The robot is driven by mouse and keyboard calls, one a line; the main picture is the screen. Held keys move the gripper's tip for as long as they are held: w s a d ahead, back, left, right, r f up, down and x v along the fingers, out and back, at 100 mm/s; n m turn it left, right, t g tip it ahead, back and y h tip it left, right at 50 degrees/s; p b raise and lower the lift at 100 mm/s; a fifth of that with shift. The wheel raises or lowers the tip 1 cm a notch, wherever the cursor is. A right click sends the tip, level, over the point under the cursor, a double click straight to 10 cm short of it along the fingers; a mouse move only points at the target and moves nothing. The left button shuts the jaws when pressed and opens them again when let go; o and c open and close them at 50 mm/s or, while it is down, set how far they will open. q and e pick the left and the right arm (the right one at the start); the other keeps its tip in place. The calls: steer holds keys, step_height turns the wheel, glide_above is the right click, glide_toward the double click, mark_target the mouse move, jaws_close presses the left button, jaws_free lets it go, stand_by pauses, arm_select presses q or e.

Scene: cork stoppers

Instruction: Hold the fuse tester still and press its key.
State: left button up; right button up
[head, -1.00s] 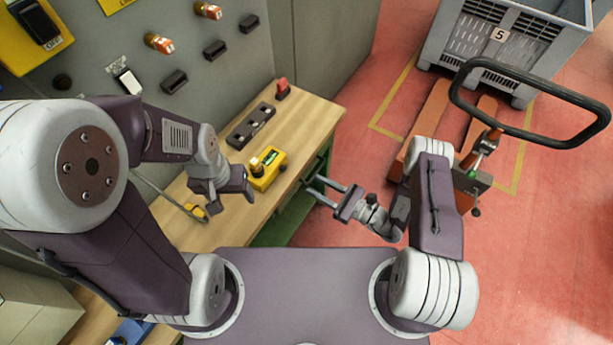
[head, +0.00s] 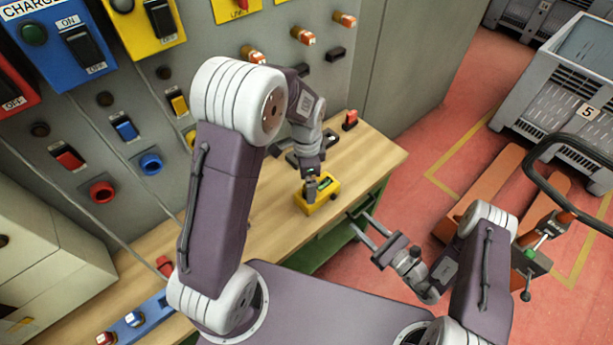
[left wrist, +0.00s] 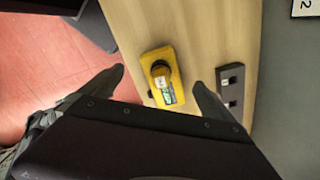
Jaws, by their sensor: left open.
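The fuse tester (head: 318,204) is a small yellow box with a dark key and a green display, on the wooden bench. In the left wrist view the tester (left wrist: 174,58) shows whole, with its round black key (left wrist: 160,70) near the middle. My left gripper (left wrist: 158,78) is open, one finger on each side of the tester in that view; no contact is visible. In the head view my left gripper (head: 311,188) hangs above the tester and hides part of it. My right gripper (head: 366,230) is open and empty, off the bench's right edge.
A dark socket block (left wrist: 232,92) lies beside the tester on the bench (head: 262,222). A red switch (head: 350,119) stands at the bench's far end. A panel of switches (head: 190,60) rises behind. An orange pallet truck (head: 500,185) stands on the red floor at right.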

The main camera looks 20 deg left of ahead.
arm_select(q)
step_height(320, 180, down, 9)
steer(key=shift+w+r, duration=0.1)
steer(key=shift+r, duration=0.1)
arm_select(e)
steer(key=shift+w, duration=0.1)
arm_select(q)
steer(key=c, duration=1.9)
steer(key=shift+c, duration=0.2)
arm_select(e)
jaws_close()
